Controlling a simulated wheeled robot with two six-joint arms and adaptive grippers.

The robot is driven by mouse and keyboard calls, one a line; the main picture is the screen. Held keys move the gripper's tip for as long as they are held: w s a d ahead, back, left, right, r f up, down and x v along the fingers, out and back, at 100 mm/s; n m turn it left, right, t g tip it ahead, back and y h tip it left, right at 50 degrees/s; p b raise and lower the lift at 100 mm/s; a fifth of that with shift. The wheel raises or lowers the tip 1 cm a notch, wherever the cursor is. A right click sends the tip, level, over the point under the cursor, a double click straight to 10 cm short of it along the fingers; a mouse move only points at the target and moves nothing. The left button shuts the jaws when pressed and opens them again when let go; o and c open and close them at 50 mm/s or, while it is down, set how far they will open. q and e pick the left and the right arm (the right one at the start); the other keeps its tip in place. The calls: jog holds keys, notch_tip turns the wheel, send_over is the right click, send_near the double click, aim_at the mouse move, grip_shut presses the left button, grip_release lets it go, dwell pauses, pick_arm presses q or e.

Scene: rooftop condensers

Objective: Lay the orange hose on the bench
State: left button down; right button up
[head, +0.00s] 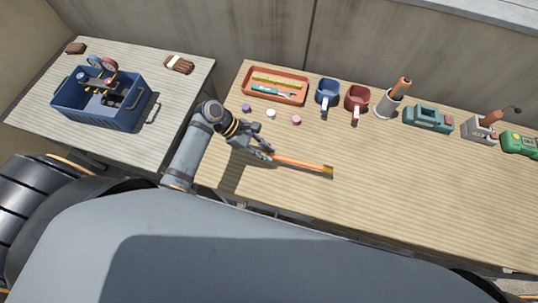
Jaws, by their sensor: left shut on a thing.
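The orange hose (300,163) shows as a short, straight orange length with a brass-coloured fitting at its right end. My left gripper (265,152) is shut on its left end, above the wooden bench (400,185). The hose points right and slightly down in the picture. I cannot tell whether it touches the bench top or hangs just above it. The hose's left end is hidden by the gripper fingers. My right gripper is not in view.
An orange tray (248,92) with tools, a blue mug (327,92), a red mug (357,98), a grey holder (387,105) and green devices (428,118) line the bench's back. Small caps (296,119) lie near the gripper. A blue toolbox (85,112) stands on the left table. The bench's front right is clear.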

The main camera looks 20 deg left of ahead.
pick_arm(q)
jog(key=shift+w+d+f, duration=0.3)
jog(key=shift+d+f, duration=0.1)
jog(key=shift+f, duration=0.25)
notch_tip(320, 180, down, 3)
jog(key=shift+d+f, duration=0.1)
jog(key=shift+f, duration=0.05)
jog(key=c, duration=1.2)
grip_release()
jog(key=v, duration=1.2)
